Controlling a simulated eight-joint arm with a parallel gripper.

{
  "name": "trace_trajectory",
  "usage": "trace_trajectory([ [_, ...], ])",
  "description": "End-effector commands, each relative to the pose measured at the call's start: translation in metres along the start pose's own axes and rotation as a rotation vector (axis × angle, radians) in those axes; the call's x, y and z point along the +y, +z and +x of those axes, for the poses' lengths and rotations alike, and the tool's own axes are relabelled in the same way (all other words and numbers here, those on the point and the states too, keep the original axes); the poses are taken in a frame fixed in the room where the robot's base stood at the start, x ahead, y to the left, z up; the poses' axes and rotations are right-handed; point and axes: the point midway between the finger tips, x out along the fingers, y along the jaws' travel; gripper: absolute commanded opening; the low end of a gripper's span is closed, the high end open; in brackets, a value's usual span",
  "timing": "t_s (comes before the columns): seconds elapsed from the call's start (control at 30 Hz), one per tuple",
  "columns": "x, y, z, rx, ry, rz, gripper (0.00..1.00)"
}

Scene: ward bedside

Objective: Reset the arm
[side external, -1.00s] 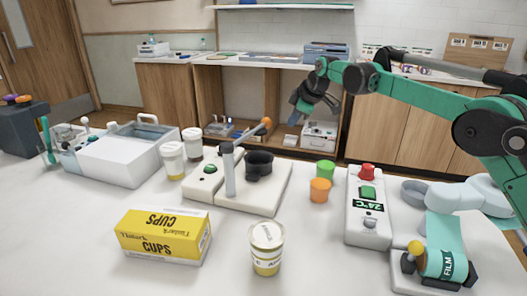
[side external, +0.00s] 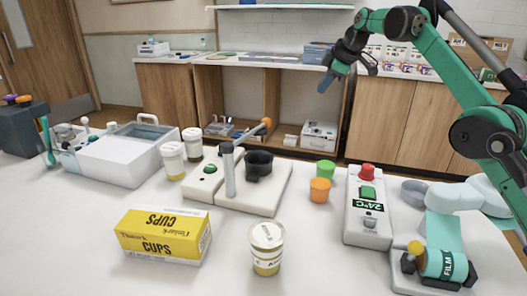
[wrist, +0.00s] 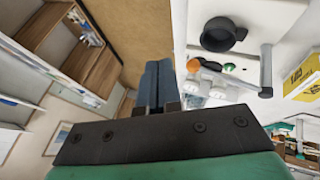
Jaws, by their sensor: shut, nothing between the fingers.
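My gripper (side external: 327,83) hangs in the air at the upper right of the side view, high above the far edge of the white table (side external: 110,220). Its fingers are shut with nothing between them. In the wrist view the two dark blue fingers (wrist: 156,85) lie side by side. The gripper touches none of the things on the table.
Cabinets (side external: 400,120) stand behind.

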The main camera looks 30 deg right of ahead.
Motion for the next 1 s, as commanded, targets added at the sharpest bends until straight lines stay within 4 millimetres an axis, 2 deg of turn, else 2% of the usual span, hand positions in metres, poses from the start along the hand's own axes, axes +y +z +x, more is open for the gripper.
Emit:
trace_trajectory([
  [0.33, -0.001, -0.002, -0.003, 0.0, 0.0, 0.011, 0.0],
  [0.47, -0.007, -0.009, -0.015, -0.003, 0.003, 0.07, 0.0],
  [0.57, -0.021, -0.015, -0.031, -0.007, 0.008, 0.152, 0.0],
  [0.77, -0.07, -0.012, -0.061, -0.012, 0.021, 0.343, 0.0],
  [1.0, -0.153, 0.021, -0.078, -0.01, 0.04, 0.569, 0.0],
])
